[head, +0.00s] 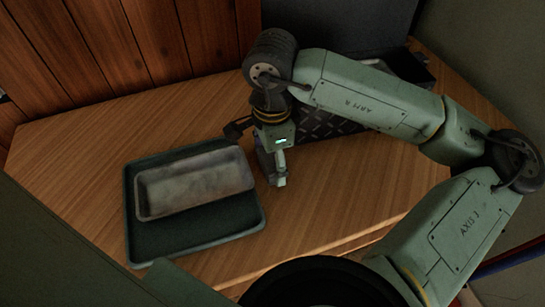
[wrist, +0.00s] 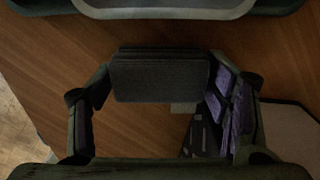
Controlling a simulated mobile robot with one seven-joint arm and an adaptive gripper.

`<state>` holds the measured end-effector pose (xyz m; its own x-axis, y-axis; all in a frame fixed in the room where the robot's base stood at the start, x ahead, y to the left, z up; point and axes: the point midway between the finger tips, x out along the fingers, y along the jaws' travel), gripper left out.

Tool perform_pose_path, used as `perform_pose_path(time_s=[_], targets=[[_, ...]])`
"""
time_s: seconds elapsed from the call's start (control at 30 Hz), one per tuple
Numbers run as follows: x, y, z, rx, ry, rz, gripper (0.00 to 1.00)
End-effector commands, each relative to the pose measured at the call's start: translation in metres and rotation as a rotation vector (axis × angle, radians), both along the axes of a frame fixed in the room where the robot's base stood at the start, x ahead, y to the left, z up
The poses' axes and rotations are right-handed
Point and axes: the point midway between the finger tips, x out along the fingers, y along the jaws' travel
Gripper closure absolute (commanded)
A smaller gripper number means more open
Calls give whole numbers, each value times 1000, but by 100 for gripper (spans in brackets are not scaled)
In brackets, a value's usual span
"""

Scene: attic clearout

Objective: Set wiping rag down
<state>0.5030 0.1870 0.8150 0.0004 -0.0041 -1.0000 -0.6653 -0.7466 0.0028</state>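My gripper (head: 272,178) points down just above or at the wooden table, right of the tray; the gap to the table is hard to judge. In the wrist view, the wiping rag (wrist: 160,75) appears as a dark grey folded block with layered edges. It spans between my gripper's two fingers (wrist: 158,85), which seem to press on its sides. In the head view the rag is mostly hidden by my gripper, and its underside is not visible.
A dark green tray (head: 190,240) holding a grey metal pan (head: 195,185) lies left of my gripper. A dark lattice-sided crate (head: 325,125) stands close behind it. Bare table (head: 345,190) lies to the front right. The wood-plank wall (head: 120,45) is behind.

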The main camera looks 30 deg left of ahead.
Motion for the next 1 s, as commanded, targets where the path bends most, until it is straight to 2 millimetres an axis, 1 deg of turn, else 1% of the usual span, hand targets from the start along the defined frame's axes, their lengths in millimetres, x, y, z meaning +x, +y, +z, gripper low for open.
perform_pose_path(time_s=[0.03, 0.2, 0.47, 0.63, 0.67, 0.77, 1.0], targets=[[0, 0, 0, 0, 0, 0, 24], [0, 0, 0, 0, 0, 0, 14], [0, 0, 0, 0, 0, 0, 14], [0, 0, 7, 1, -1, -1, 14], [1, 0, 10, 0, -3, -1, 14], [1, 1, 28, 1, -5, -2, 14], [1, 1, 82, 0, -5, -1, 14]])
